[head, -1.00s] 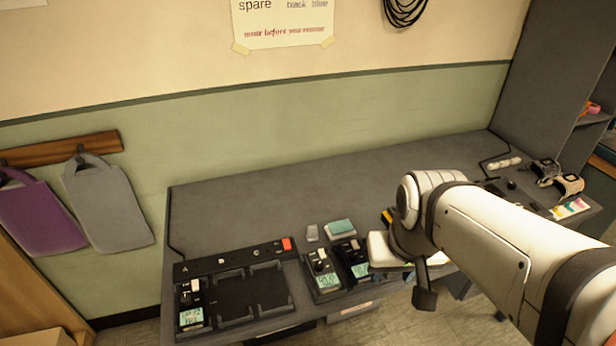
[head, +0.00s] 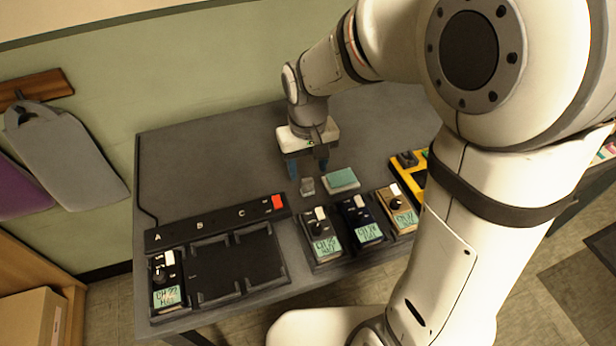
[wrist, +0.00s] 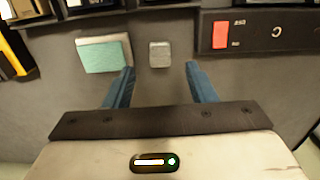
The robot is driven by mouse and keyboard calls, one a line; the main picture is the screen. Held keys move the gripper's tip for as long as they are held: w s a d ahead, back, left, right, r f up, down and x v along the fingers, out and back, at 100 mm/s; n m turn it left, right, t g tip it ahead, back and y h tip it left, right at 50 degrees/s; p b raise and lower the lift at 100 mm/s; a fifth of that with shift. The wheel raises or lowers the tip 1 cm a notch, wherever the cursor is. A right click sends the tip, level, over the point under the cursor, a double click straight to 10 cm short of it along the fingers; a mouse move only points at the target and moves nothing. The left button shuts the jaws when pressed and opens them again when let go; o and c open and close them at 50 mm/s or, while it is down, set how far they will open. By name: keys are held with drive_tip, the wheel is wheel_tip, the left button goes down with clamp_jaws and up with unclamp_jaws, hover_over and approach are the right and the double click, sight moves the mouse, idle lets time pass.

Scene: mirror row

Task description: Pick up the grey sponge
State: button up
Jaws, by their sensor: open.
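The grey sponge, a small pale grey block (head: 307,186), lies on the dark grey bench (head: 190,195), left of a teal-topped pad (head: 341,179). In the wrist view the sponge (wrist: 160,54) shows ahead of the gap between my fingers, roughly centred. My gripper (head: 308,168) points down over the bench just behind the sponge. Its two blue fingers are apart with nothing between them; they also show in the wrist view (wrist: 160,74). I cannot tell the exact height of the fingertips above the bench.
The teal-topped pad (wrist: 103,55) is close beside the sponge. A black rack with a red button (head: 278,202) lies to the left front. Several handheld devices (head: 325,238) stand along the front edge. The bench behind and left of my gripper is clear.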

sight(307, 180)
wheel_tip(307, 180, down, 6)
drive_tip(key=shift+w+r, duration=0.1)
drive_tip(key=shift+r, duration=0.1)
clamp_jaws()
idle(0.5)
drive_tip(key=shift+r, duration=0.15)
wheel_tip(307, 180, up, 10)
drive_tip(key=shift+f+p, duration=0.1)
drive_tip(key=shift+p, duration=0.2)
